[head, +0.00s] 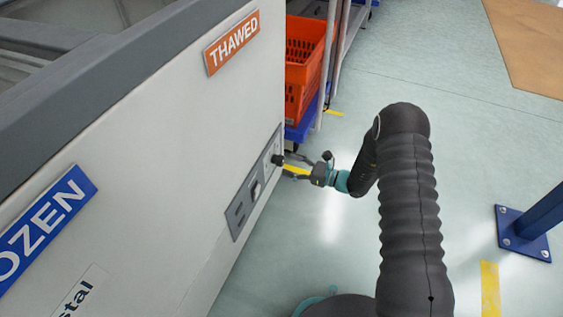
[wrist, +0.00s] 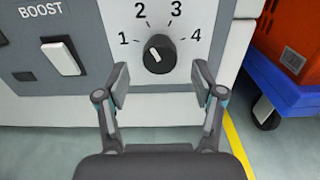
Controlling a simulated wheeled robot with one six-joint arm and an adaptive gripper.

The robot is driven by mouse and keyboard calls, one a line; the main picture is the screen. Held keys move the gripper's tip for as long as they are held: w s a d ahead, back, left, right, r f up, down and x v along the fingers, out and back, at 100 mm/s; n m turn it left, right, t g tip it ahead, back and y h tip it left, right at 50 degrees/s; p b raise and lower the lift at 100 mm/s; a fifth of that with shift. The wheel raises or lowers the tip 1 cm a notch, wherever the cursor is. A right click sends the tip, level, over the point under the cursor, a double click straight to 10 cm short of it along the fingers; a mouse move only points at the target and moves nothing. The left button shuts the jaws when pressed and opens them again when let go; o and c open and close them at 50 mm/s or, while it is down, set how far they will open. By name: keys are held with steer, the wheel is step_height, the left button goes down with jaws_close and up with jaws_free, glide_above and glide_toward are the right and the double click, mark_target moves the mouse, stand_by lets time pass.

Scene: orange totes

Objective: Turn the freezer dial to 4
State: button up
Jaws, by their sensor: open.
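The freezer dial (wrist: 159,55) is a round black knob with a white mark, on a grey panel printed 1, 2, 3 and 4. The mark slants to the upper left, roughly between 1 and 2. In the head view the dial (head: 277,159) sits at the far end of the freezer's control panel. My gripper (wrist: 160,83) is open and empty, its fingertips to either side of and just below the dial in the wrist view. In the head view my gripper (head: 288,166) is close to the panel. Whether the fingers touch the dial is unclear.
A white BOOST switch (wrist: 61,58) is left of the dial. The white freezer (head: 150,130) fills the left side. Orange totes (head: 304,55) on a blue trolley (wrist: 283,88) stand just past the freezer's corner. A blue post (head: 540,215) stands at right. Floor between is clear.

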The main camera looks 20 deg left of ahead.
mark_target(281, 161)
steer(key=shift+w+a, duration=0.15)
steer(key=shift+a, duration=1.85)
steer(key=c, duration=1.2)
